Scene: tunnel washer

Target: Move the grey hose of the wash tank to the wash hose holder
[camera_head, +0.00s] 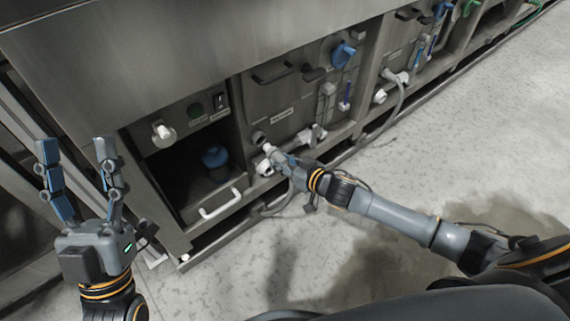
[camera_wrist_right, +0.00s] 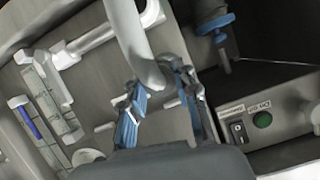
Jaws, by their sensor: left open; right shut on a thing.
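My right gripper (camera_head: 284,161) is shut on the grey hose near its white end (camera_head: 268,149), at the front of the steel machine. In the right wrist view the thick grey hose (camera_wrist_right: 138,42) runs down between the blue-padded fingers of this gripper (camera_wrist_right: 162,98). The hose's lower part (camera_head: 272,210) loops down near the floor in the head view. The white end is close to a round fitting (camera_head: 258,137) on the panel; I cannot tell whether they touch, or whether this fitting is the wash hose holder. My left gripper (camera_head: 76,150) is open and empty at the left.
A white fitting (camera_head: 264,168) sits just below the held end. An open compartment with a blue-topped bottle (camera_head: 215,158) and a white handle (camera_head: 220,205) is to the left. A similar module with its own grey hose (camera_head: 400,98) is to the right. The floor in front is clear.

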